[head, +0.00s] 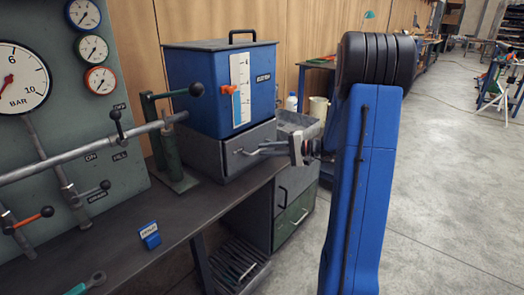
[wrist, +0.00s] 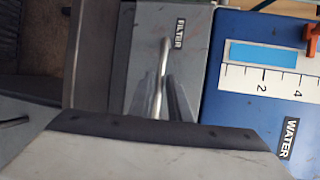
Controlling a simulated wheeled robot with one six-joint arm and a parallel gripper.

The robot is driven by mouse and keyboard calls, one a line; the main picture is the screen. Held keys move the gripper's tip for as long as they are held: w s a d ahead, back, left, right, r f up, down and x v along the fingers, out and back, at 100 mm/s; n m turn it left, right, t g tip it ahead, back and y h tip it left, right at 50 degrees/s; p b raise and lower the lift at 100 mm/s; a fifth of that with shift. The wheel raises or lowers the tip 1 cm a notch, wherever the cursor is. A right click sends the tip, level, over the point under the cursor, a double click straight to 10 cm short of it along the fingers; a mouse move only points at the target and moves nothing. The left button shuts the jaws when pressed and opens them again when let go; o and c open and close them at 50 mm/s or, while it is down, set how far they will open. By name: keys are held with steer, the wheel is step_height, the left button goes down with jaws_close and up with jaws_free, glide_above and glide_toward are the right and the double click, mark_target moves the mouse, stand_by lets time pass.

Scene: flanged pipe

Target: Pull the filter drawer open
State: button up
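The filter drawer (head: 249,148) is a grey front under the blue water tank. In the wrist view the grey front (wrist: 195,55) carries a FILTER label. Its metal bar handle (head: 240,152) sticks out from the front, and it runs up the middle of the wrist view (wrist: 164,50). My gripper (head: 268,148) is at the handle, coming from the right in the head view. In the wrist view its two fingers (wrist: 160,90) lie on either side of the bar, close to it. I cannot tell whether they press on it. The drawer shows no clear gap.
The blue tank (head: 205,90) stands on the grey housing. A green post with a lever (head: 165,140) stands left of it, before the gauge panel (head: 60,130). A small blue block (head: 149,236) lies on the bench (head: 110,235).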

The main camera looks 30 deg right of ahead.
steer(key=shift+x, duration=1.1)
jaws_close()
steer(key=shift+s+d, duration=0.1)
steer(key=s+d, duration=0.3)
steer(key=s, duration=0.6)
steer(key=s+d, duration=0.3)
steer(key=s, duration=0.5)
steer(key=shift+s+d, duration=0.2)
steer(key=shift+s, duration=0.2)
jaws_free()
